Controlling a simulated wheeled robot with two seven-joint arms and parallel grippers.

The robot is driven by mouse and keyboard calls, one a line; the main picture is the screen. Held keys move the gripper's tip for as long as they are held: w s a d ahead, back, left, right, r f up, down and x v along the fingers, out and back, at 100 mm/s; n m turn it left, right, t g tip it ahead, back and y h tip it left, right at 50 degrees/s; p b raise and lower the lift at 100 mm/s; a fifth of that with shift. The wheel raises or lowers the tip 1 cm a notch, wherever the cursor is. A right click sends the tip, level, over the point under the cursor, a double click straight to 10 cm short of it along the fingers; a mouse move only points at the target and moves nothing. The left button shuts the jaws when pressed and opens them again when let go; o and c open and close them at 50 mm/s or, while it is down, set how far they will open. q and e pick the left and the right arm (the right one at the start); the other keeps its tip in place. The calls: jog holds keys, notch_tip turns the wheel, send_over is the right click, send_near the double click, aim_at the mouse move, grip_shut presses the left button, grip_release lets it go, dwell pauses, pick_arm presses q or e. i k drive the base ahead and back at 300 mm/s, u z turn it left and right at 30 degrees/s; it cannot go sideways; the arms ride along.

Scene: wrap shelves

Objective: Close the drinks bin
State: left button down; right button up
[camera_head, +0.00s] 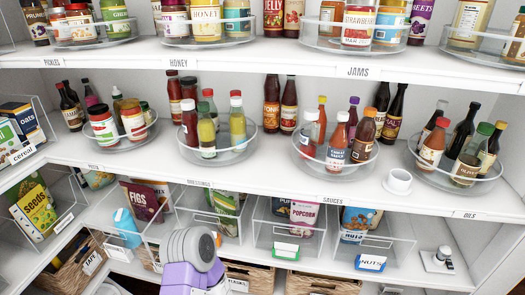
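No bin in view carries a label that I can read as drinks, so I cannot tell which one is the drinks bin. Clear bins line the lower shelf: one around a figs packet (143,200), one around a popcorn packet (303,217), and one with a blue nuts tag (371,263). A light-blue bottle (126,228) stands near the figs packet. Wicker baskets (318,285) show partly below the shelf. A grey and purple part of my arm rises at the bottom, left of centre, and hides part of that shelf's front. Neither gripper shows.
Above, bottles stand on clear round turntables on the middle shelf (270,172), and jars on the top shelf (260,54). A white cup (398,182) sits near the middle shelf's front edge. A small metal object (441,255) stands at lower right, with bare shelf around it.

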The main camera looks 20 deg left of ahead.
aim_at(148, 200)
jog(key=u, duration=1.5)
jog(key=k, duration=0.55)
jog(key=u, duration=0.25)
jog(key=i, duration=0.95)
jog(key=z, duration=0.2)
